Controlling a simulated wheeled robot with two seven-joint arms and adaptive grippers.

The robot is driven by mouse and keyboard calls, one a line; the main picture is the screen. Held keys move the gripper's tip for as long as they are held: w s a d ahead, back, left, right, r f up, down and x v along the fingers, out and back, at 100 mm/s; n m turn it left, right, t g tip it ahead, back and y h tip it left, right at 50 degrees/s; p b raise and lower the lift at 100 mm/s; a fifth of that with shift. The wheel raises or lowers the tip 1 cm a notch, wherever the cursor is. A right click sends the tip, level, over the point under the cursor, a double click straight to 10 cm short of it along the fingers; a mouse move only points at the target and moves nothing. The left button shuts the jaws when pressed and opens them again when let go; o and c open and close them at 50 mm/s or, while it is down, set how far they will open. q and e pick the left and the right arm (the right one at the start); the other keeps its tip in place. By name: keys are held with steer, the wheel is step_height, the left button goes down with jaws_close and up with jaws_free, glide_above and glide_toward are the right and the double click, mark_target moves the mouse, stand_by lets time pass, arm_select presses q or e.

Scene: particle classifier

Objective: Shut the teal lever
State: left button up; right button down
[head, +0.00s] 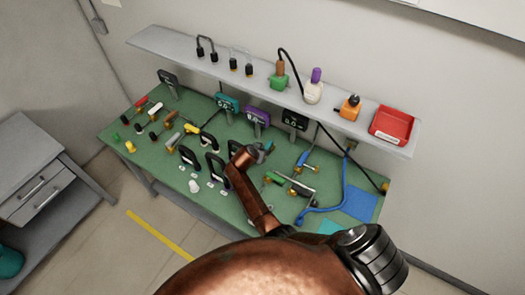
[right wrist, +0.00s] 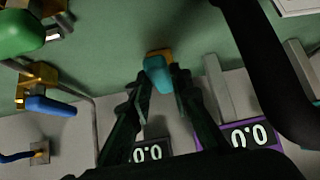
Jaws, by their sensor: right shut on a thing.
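The teal lever (right wrist: 158,75) sits on a brass valve body (right wrist: 159,54) at the upper middle of the right wrist view. My right gripper (right wrist: 160,84) is shut on the lever, with a dark finger on each side of it. In the head view my copper right arm reaches over the green bench (head: 232,211), and my right gripper (head: 258,154) is small and partly hidden there. The lever's exact angle is hard to tell. My left gripper is not in view.
A blue lever (right wrist: 50,105) is at the left of the wrist view, near a green part (right wrist: 20,32). A purple display (right wrist: 252,135) reads 0.0. Several handles and valves crowd the bench. Above it runs a shelf (head: 185,44) with bottles and a red tray (head: 391,126).

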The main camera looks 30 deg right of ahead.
steer(key=c, duration=1.8)
jaws_free()
steer(key=shift+w, duration=0.15)
steer(key=shift+o, duration=0.2)
step_height(320, 180, up, 10)
steer(key=shift+c, duration=0.4)
